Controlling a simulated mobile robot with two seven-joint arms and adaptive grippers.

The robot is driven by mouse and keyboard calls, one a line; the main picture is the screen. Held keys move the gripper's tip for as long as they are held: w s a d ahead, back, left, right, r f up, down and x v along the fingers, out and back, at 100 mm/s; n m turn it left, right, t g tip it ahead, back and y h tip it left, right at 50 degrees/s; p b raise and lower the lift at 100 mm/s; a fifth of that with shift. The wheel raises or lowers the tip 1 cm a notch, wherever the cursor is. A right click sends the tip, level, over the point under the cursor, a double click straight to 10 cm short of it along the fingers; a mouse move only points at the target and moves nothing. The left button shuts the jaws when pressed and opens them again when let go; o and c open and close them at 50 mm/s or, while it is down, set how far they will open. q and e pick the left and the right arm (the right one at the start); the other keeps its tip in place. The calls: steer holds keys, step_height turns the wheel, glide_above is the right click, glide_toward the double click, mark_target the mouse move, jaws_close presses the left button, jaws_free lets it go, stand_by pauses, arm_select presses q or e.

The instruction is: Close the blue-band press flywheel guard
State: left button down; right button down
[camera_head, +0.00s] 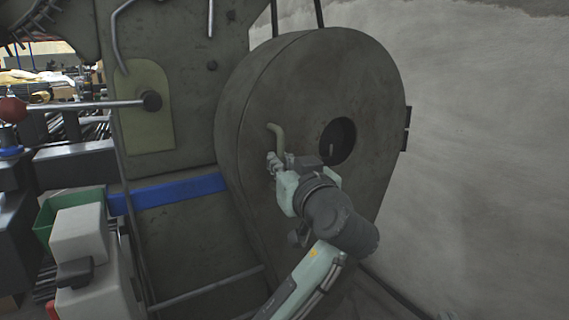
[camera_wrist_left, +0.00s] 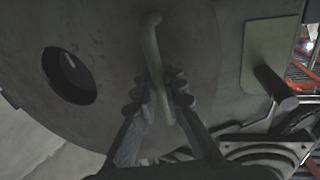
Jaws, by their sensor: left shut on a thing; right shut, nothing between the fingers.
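The flywheel guard (camera_head: 340,75) is a large dark grey-green rounded cover on the press with the blue band (camera_head: 165,193). It has a round hole (camera_head: 337,142) and a bent pale handle (camera_head: 276,135). My left gripper (camera_head: 277,163) is shut on the lower part of this handle. In the left wrist view the handle (camera_wrist_left: 152,40) runs down between the fingers (camera_wrist_left: 158,95), with the guard face (camera_wrist_left: 195,35) behind it. The guard's left edge appears close to the press body; any small gap cannot be made out. My right gripper is not in view.
Dark hinge pieces (camera_head: 407,128) sit at the guard's right edge, near a pale wall (camera_head: 480,150). A lever with a red ball (camera_head: 13,110) sticks out at the left. A green bin (camera_head: 45,215) and pale box-shaped parts (camera_head: 85,235) stand lower left.

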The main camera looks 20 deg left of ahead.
arm_select(q)
steer(key=c, duration=1.6)
jaws_free()
steer(key=shift+w+a, duration=0.25)
steer(key=shift+a, duration=0.1)
steer(key=shift+v, duration=3.75)
